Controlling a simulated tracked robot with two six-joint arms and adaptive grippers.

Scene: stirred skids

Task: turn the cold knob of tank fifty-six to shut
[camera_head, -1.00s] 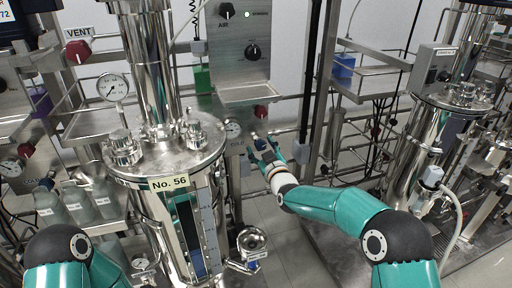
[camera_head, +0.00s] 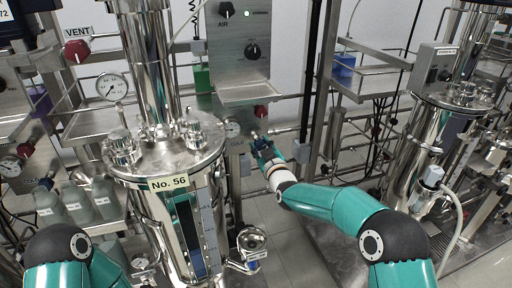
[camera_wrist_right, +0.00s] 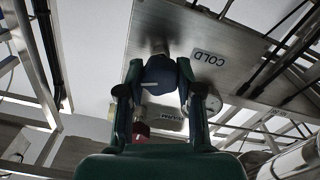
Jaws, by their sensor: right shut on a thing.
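Tank fifty-six (camera_head: 150,165) is the steel vessel left of centre in the head view, with the label "No. 56" on its rim. The cold knob (camera_wrist_right: 160,76) is dark blue and sits beside the "COLD" label (camera_wrist_right: 208,57) in the right wrist view. My right gripper (camera_wrist_right: 158,95) is shut on the knob, one finger on each side. In the head view the right gripper (camera_head: 262,150) is at the panel right of the tank and hides most of the knob. My left arm shows at the lower left; its gripper is out of view.
A red knob (camera_head: 261,111) sits just above the right gripper, near a round gauge (camera_head: 232,129). A control panel (camera_head: 240,50) with black knobs stands above. Another steel tank (camera_head: 425,150) stands at the right. Grey floor shows between the skids.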

